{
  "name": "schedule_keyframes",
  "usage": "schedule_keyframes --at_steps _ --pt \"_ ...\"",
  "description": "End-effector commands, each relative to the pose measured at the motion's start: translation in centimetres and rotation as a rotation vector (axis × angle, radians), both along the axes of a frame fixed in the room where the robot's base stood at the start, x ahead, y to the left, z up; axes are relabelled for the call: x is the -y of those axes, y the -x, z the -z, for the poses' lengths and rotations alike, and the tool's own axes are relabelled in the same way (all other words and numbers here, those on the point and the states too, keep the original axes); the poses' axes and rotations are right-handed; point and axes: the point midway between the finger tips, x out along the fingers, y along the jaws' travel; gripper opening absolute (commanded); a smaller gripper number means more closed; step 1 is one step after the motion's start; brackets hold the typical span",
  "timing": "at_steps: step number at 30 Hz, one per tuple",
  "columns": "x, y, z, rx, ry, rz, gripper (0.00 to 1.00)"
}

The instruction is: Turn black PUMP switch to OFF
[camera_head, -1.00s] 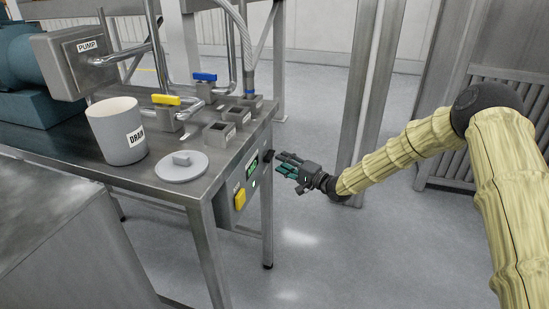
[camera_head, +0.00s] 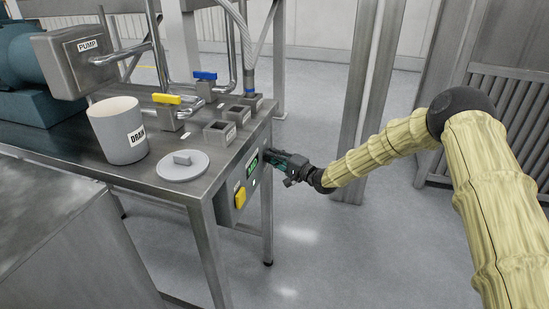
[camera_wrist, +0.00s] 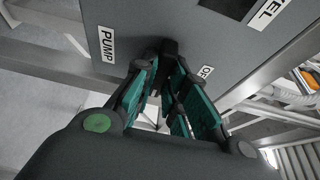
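The black PUMP switch (camera_wrist: 168,48) stands out from the grey panel face in the wrist view, between the PUMP label (camera_wrist: 106,44) and a small, partly hidden label (camera_wrist: 205,73) starting with "O". My gripper (camera_wrist: 163,68) has its teal and black fingers apart, with the tips on either side of the switch. I cannot tell whether they touch it. In the head view my gripper (camera_head: 270,157) is at the right face of the control box under the table edge, and it hides the switch there.
On the steel table (camera_head: 75,150) stand a DRAIN cup (camera_head: 117,135), a round lid (camera_head: 182,166), and yellow (camera_head: 167,99) and blue (camera_head: 205,76) valve handles. The floor to the right is clear.

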Motion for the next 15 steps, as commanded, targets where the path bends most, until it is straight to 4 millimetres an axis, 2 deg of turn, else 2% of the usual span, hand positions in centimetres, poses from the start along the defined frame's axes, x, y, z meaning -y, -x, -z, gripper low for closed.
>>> schedule_keyframes --at_steps 8,15 --pt "0.02 0.03 0.21 0.011 0.004 0.000 0.00" --pt "-0.01 0.04 0.70 0.100 0.033 -0.001 0.00"
